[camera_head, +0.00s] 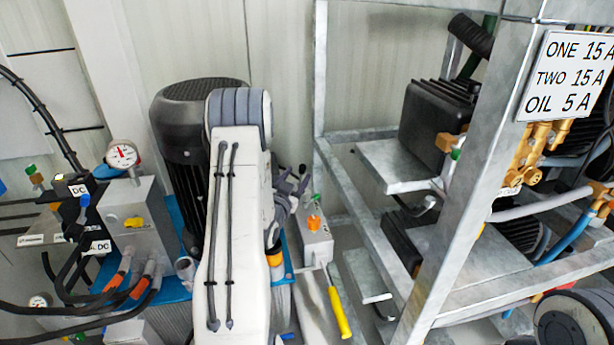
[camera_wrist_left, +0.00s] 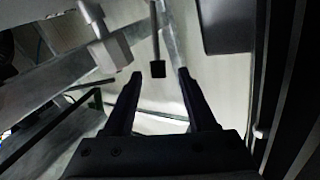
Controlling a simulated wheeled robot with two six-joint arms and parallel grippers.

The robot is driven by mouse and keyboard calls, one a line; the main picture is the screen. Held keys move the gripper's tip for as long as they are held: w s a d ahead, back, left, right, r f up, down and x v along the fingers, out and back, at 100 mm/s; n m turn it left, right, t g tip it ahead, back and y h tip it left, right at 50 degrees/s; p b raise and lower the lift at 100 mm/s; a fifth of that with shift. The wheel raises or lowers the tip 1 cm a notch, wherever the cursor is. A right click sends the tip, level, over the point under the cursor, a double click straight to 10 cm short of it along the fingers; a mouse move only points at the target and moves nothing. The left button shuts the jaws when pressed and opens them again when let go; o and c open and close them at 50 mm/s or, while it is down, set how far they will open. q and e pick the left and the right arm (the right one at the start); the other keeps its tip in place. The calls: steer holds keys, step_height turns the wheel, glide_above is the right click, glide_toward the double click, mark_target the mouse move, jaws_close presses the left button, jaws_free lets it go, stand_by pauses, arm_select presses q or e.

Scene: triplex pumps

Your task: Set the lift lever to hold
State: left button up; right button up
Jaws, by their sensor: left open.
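My left gripper (camera_head: 292,184) is beside a grey valve block (camera_head: 318,246) with an orange part on top, largely behind my own arm in the head view. In the left wrist view the open gripper (camera_wrist_left: 158,75) shows both dark fingers. A thin lever with a dark square knob (camera_wrist_left: 157,69) appears between the fingertips in the picture, with gaps on both sides. I cannot tell its depth, or surely pick it out in the head view. A yellow-handled lever (camera_head: 339,313) slants down from the valve block. No label names the lift lever. My right gripper is out of view.
A galvanized frame (camera_head: 455,205) with black motors stands at the right. A large dark motor (camera_head: 185,115) is left of my arm. A gauge (camera_head: 122,155), a manifold block (camera_head: 140,230) and black hoses crowd the left. A narrow gap separates the valve block from the frame.

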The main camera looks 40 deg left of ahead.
mark_target(305, 166)
arm_select(q)
steer(key=b+x, duration=0.2)
steer(key=x, duration=0.4)
steer(key=shift+w+f, duration=0.1)
steer(key=shift+w, duration=0.35)
steer(key=shift+w+a, duration=0.1)
steer(key=shift+w, duration=0.2)
jaws_close()
stand_by(0.8)
